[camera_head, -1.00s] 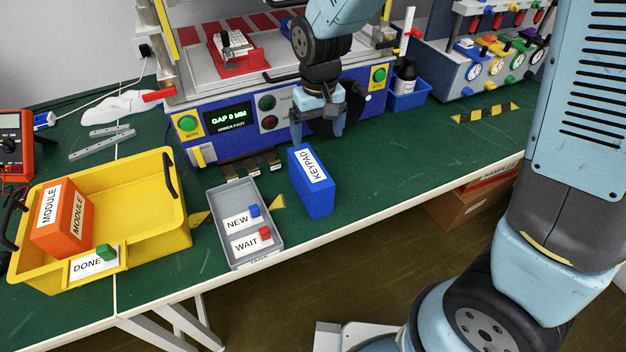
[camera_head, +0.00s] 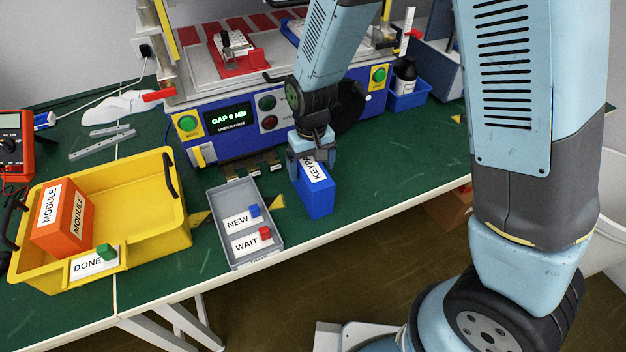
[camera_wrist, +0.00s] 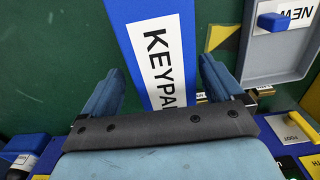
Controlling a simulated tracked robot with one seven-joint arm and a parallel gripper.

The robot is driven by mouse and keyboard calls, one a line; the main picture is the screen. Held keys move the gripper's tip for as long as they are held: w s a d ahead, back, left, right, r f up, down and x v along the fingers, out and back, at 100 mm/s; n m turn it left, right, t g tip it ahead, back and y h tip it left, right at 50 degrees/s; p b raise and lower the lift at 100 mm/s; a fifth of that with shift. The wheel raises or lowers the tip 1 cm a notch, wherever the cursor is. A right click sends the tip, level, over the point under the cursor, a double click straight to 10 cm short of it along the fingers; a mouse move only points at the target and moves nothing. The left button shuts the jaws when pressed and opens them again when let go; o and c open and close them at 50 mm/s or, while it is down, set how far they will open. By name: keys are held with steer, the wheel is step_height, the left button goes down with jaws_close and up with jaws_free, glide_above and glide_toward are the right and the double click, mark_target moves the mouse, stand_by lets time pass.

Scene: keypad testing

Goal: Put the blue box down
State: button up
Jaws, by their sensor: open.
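The blue box (camera_head: 316,197), with a white KEYPAD label, stands upright on the green bench near its front edge, right of the grey tray. My gripper (camera_head: 312,172) is over the back upper part of the box, fingers pointing down. In the wrist view the blue box (camera_wrist: 150,18) lies between the two spread fingers of my gripper (camera_wrist: 160,85), with a gap seen on each side. The gripper is open. The lower part of the box's back is hidden from the head view by the fingers.
The grey tray (camera_head: 274,217) with NEW and WAIT labels is just left of the box. A yellow bin (camera_head: 150,220) holds an orange MODULE box (camera_head: 62,218). The blue machine (camera_head: 220,150) stands close behind. Green bench (camera_head: 400,172) is clear to the right.

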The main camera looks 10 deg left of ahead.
steer(key=shift+s+a+f, duration=0.1)
steer(key=shift+f, duration=1.1)
steer(key=shift+s+f, duration=0.1)
steer(key=shift+f, duration=1.05)
steer(key=shift+c, duration=0.4)
steer(key=c, duration=1.2)
steer(key=shift+r, duration=0.1)
steer(key=shift+c, duration=0.2)
